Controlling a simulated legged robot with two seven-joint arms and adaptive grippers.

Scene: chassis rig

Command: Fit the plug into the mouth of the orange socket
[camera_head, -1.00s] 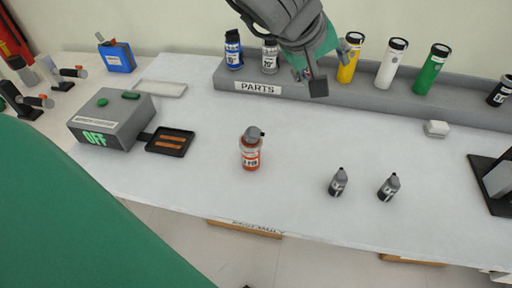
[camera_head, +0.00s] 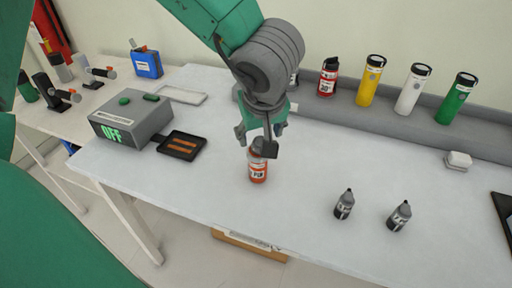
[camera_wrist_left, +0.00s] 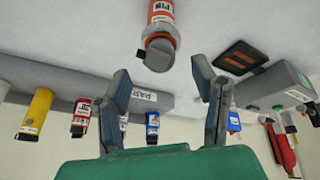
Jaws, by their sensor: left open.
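An orange cylinder (camera_head: 258,174) with a white label and a grey top stands upright on the white table in the head view. It also shows in the left wrist view (camera_wrist_left: 162,22), its label partly reading "PIN". It is the only orange upright body I see; I cannot tell whether it is the socket or the plug. My left gripper (camera_head: 257,141) is open and empty, its fingers above and around the cylinder's top in the head view. In the left wrist view the open fingers (camera_wrist_left: 160,82) point towards the cylinder, which lies beyond them. My right gripper is not in view.
A grey rack (camera_head: 385,125) at the back holds red (camera_head: 328,78), yellow (camera_head: 371,82), white (camera_head: 412,90) and green (camera_head: 456,99) cylinders. A grey "OFF" box (camera_head: 131,118) and black tray (camera_head: 182,146) stand left. Two small grey bottles (camera_head: 344,205) (camera_head: 400,216) stand right.

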